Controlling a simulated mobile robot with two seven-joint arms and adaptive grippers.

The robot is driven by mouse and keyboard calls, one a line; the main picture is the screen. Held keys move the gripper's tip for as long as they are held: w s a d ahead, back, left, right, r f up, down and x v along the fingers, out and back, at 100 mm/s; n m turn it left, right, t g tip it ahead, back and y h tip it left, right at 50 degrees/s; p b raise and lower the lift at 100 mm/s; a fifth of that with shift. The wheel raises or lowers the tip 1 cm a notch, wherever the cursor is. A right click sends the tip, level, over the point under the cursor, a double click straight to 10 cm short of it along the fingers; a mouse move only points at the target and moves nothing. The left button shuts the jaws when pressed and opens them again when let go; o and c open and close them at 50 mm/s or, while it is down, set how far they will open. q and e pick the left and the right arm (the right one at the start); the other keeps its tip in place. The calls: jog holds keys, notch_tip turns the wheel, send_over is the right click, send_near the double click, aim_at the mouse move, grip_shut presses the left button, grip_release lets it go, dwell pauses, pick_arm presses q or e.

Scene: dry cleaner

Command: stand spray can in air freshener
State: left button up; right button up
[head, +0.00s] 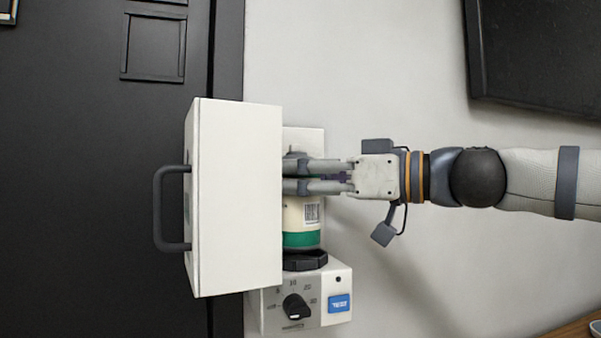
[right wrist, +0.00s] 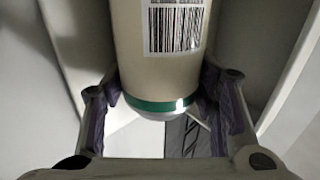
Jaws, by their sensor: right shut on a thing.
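The spray can (head: 302,216) is cream with a barcode and a wide green band near its base. It is upright inside the opened air freshener (head: 264,306). My right gripper (head: 297,176) reaches in from the right and is shut around the can's upper part. The can's base is at the black round seat (head: 305,261); I cannot tell whether it is fully down. In the right wrist view the can (right wrist: 165,65) is between the two fingers, with its thin green ring and pale end showing. My left gripper is not in view.
The air freshener's white cover (head: 237,200) stands open to the left of the can, with a dark handle (head: 159,208). Below the seat are a black dial (head: 296,307) and a blue test button (head: 339,304). A dark framed panel (head: 540,55) hangs at upper right.

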dwell(0.4)
jog(key=shift+f, duration=0.75)
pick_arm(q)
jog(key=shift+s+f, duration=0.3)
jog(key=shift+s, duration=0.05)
pick_arm(e)
jog(key=shift+r, duration=0.1)
jog(key=o, duration=1.4)
